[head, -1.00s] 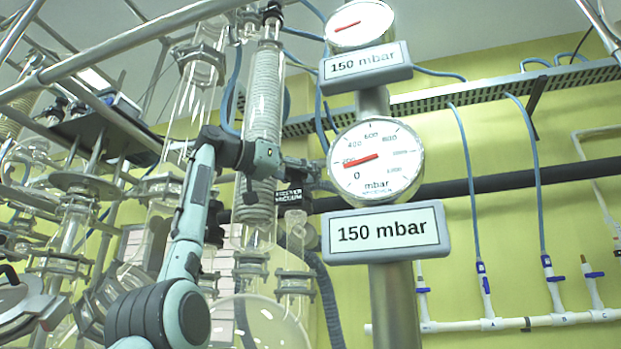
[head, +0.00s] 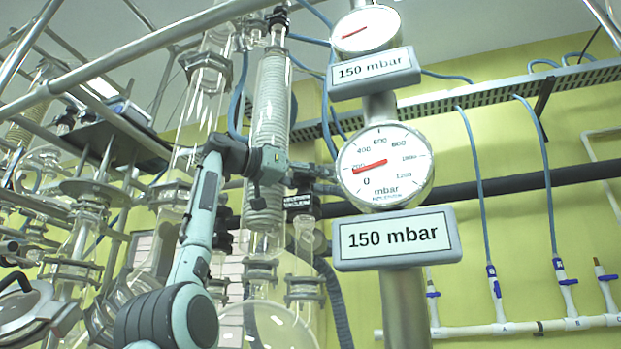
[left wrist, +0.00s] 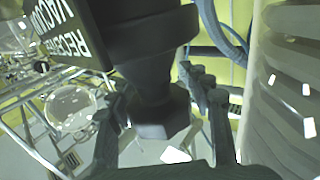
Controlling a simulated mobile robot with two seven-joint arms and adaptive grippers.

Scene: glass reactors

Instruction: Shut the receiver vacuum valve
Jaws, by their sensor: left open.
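The receiver vacuum valve shows in the left wrist view as a dark, faceted knob (left wrist: 160,112) below a wider dark body. Its black label (left wrist: 70,30) reads "RECEIVER VACUUM" upside down there. In the head view the label (head: 302,201) hangs beside the coiled glass condenser. My left gripper (left wrist: 158,120) is open, with one finger on each side of the knob; I cannot tell whether they touch it. In the head view this gripper (head: 314,178) is small and partly hidden near the gauge post. My right gripper is not in view.
A round gauge (head: 385,165) and a display (head: 397,238) reading 150 mbar stand on a post just right of the gripper. The glass condenser (head: 270,110) is close behind my left wrist. A round glass vessel (head: 265,325) lies below.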

